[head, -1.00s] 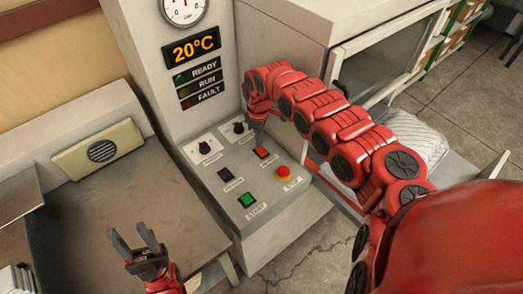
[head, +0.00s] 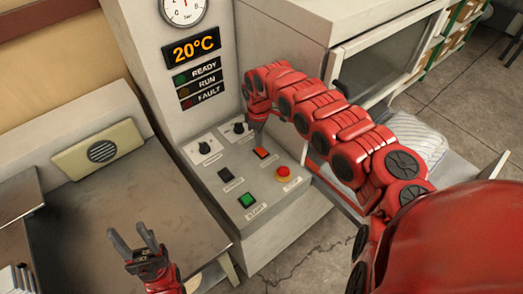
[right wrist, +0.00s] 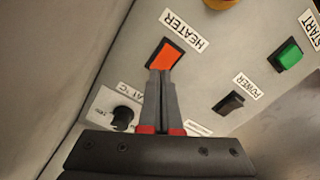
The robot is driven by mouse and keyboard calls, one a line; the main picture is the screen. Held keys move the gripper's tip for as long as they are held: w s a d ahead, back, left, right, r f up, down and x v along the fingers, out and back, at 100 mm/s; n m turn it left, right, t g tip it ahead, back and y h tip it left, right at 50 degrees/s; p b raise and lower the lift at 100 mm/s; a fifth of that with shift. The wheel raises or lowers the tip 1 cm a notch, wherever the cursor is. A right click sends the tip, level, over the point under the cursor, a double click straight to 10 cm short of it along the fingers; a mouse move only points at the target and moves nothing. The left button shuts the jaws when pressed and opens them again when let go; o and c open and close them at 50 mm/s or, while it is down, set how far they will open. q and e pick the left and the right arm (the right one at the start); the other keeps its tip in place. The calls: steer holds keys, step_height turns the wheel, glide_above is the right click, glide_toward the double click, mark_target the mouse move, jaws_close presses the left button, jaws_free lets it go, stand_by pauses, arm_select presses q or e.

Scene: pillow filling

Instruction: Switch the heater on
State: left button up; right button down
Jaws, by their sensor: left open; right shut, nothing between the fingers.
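The heater switch is an orange rocker (head: 261,153) on the sloped grey control panel (head: 222,146). In the right wrist view the orange rocker (right wrist: 165,54) sits beside its HEATER label (right wrist: 184,31). My right gripper (right wrist: 160,72) is shut and empty, with its fingertips at the near edge of the rocker; I cannot tell whether they touch it. In the head view my right gripper (head: 256,124) is mostly hidden by my red arm. My left gripper (head: 135,242) is open and empty over the metal table at the lower left.
The panel also bears a black POWER switch (head: 226,174), a green START button (head: 247,200), a red mushroom button (head: 283,171) and two black knobs (head: 204,148). The metal table (head: 110,210) is largely clear.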

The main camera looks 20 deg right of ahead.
steer(key=shift+f+b, duration=0.6)
steer(key=shift+f, duration=0.4)
stand_by(0.8)
step_height(320, 180, up, 7)
steer(key=p, duration=0.5)
steer(key=shift+r, duration=0.1)
stand_by(0.5)
